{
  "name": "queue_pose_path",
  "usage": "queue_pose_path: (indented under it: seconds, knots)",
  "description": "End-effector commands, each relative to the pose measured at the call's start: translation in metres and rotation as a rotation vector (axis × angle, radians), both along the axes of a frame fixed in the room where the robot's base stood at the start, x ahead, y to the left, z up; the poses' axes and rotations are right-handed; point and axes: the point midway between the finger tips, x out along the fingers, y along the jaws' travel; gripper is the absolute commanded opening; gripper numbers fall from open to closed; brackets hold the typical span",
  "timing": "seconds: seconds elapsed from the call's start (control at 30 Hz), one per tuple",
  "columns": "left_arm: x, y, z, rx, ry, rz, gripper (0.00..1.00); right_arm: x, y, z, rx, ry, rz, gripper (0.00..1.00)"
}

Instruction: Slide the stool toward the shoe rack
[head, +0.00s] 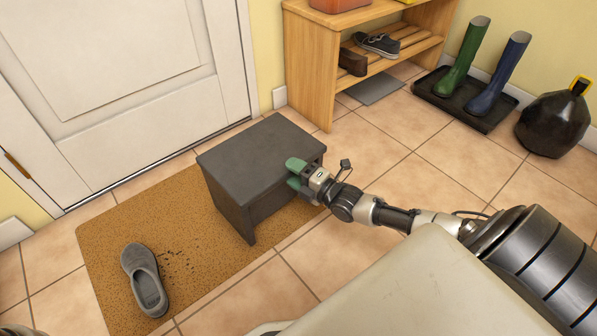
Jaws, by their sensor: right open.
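The dark grey stool (258,152) stands upright, partly on the brown doormat (115,235), in front of the white door. The wooden shoe rack (312,72) stands beyond it against the yellow wall, with tiled floor between them. My right gripper (292,175) is at the stool's right side, near the edge of its top. Its green-tipped fingers are apart; whether they touch the stool is hard to tell. My left gripper is not in view.
A grey clog (144,279) lies on the mat beside dirt crumbs. Green (465,58) and blue (498,75) boots stand on a black tray (428,92). A black bag-like object (553,125) sits at the right. A flat grey item (374,88) lies at the rack's foot.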

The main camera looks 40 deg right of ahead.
Motion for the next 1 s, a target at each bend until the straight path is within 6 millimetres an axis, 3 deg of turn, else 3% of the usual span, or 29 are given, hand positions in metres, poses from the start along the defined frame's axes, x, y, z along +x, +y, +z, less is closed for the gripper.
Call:
queue_pose_path:
  seconds: [0.1,0.47,1.0]
  knots:
    - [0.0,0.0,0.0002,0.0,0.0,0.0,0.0,-0.0002,0.0,0.0,0.0,0.0,0.0,0.55]
    - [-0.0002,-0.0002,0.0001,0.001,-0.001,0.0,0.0,-0.0005,-0.0001,-0.0004,0.0,0.001,0.0,0.0]
    - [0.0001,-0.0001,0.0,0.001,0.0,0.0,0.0,-0.0007,-0.0002,-0.0007,0.0,0.001,0.0,0.0]
